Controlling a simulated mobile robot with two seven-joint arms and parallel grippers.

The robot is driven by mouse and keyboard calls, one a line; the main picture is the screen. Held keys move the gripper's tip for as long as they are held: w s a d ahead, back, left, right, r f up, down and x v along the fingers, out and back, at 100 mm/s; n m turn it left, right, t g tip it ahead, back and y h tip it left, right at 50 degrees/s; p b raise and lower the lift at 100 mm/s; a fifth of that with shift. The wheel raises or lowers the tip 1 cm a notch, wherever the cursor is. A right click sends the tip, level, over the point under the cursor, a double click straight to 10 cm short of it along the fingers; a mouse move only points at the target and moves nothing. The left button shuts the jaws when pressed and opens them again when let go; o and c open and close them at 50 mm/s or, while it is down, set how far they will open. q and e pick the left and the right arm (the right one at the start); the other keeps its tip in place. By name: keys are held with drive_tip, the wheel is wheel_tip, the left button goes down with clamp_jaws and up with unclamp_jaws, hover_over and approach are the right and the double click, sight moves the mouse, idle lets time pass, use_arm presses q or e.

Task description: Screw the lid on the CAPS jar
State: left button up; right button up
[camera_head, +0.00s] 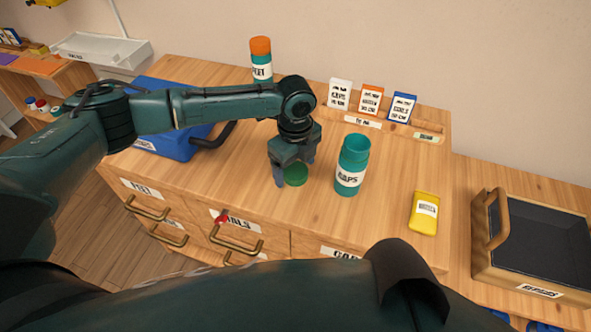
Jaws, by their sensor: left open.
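The CAPS jar (352,166) is a teal cylinder with a white label, standing upright and open-topped on the wooden cabinet top. A green round lid (296,175) lies on the wood to the left of the jar. My left gripper (293,176) points down over the lid with its fingers open, and one finger shows at the lid's left side. I cannot tell whether the fingers touch the lid. The right gripper is not in view; a dark arm part of mine crosses the bottom of the view.
A second jar with an orange lid (260,46) stands at the back, behind my left arm. A blue box (165,150) sits to the left. Several cards (371,99) stand in a rack at the back. A yellow packet (424,213) lies right of the CAPS jar, with bare wood between.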

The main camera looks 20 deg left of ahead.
sight(295, 170)
use_arm(q)
drive_tip(key=shift+f, duration=0.1)
drive_tip(key=shift+c, duration=0.5)
drive_tip(key=c, duration=1)
drive_tip(key=shift+o, duration=0.2)
wheel_tip(295, 170, up, 10)
